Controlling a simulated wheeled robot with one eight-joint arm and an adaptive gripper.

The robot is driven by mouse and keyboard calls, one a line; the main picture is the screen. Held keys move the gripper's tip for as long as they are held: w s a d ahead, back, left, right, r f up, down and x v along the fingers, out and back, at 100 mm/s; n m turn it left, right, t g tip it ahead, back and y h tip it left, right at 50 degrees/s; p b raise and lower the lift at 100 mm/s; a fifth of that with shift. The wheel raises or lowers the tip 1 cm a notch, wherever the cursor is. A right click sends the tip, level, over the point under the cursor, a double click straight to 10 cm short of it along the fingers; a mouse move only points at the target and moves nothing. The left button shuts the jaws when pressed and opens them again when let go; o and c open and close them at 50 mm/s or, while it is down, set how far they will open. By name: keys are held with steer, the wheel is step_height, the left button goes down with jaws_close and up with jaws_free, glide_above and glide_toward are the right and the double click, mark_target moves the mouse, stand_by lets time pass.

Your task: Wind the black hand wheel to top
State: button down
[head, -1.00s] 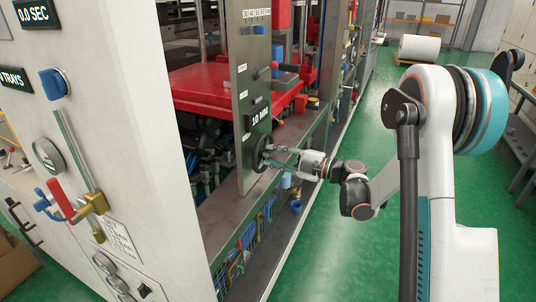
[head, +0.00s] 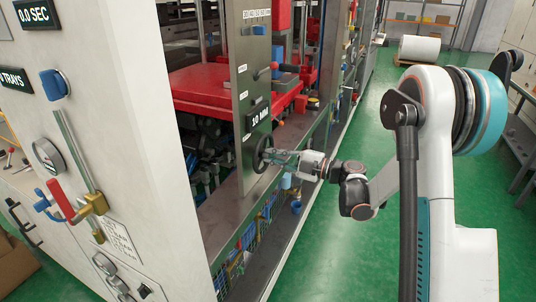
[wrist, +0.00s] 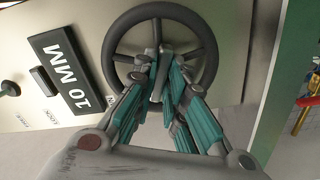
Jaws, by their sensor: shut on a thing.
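The black hand wheel (head: 263,154) is mounted on the grey metal panel, below the "10 MM" display (head: 258,116). In the wrist view the wheel (wrist: 206,38) shows as a dark ring with spokes, and the display (wrist: 72,75) is to its left. My gripper (head: 272,155) reaches the wheel from the right. In the wrist view my gripper (wrist: 160,75) has its teal-padded fingers drawn together at the wheel's lower middle, shut on a part of the wheel.
The panel (head: 250,60) also carries a lever with a red knob (head: 273,66) above the display. A red platen (head: 205,90) sits inside the machine behind the panel. A white cabinet (head: 110,60) with gauges stands at the left. The green floor (head: 320,240) is open at the right.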

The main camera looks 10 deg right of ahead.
stand_by(0.5)
steer(key=shift+n+b, duration=0.4)
steer(key=shift+n, duration=1)
steer(key=shift+n, duration=0.5)
steer(key=c, duration=2.1)
jaws_free()
steer(key=shift+n, duration=0.3)
steer(key=o, duration=0.5)
steer(key=shift+o, duration=0.2)
